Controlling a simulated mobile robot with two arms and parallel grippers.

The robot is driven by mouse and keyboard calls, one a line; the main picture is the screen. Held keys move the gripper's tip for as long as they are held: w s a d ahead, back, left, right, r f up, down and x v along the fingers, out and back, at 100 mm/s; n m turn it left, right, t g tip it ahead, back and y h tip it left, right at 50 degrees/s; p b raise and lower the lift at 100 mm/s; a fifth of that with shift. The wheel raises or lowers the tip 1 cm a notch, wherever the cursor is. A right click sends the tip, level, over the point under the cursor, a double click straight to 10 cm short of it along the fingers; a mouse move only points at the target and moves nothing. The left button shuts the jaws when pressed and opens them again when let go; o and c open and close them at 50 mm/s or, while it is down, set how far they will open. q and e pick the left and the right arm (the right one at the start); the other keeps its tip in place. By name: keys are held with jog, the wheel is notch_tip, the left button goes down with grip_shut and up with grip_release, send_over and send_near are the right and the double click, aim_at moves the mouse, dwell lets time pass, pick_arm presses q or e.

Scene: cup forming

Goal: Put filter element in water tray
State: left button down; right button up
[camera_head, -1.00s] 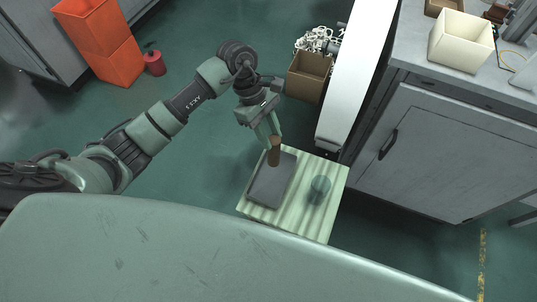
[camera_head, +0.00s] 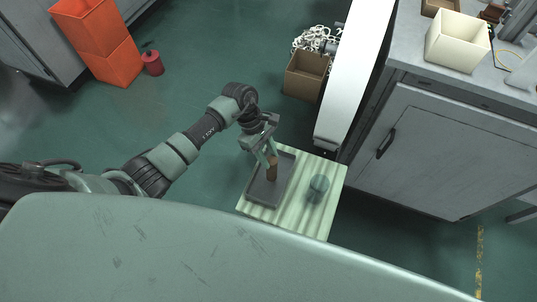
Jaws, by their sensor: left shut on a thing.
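My left gripper (camera_head: 268,160) is shut on the brown filter element (camera_head: 272,171), a small upright piece. It is over the dark grey water tray (camera_head: 262,198), within the tray's outline near its middle. I cannot tell whether the element's lower end touches the tray floor. The tray lies on the left part of a pale green ribbed stand (camera_head: 325,212). My right gripper is not in view.
A round green translucent object (camera_head: 319,185) sits on the stand right of the tray. A white upright panel (camera_head: 350,80) and a brown box (camera_head: 306,75) are behind. A grey cabinet (camera_head: 430,150) stands at right. Orange bins (camera_head: 98,40) are far left.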

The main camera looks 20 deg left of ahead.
pick_arm(q)
jog(key=shift+f, duration=0.1)
jog(key=c, duration=1.1)
grip_release()
jog(key=shift+o, duration=0.2)
jog(key=b+v, duration=0.1)
jog(key=v, duration=1.1)
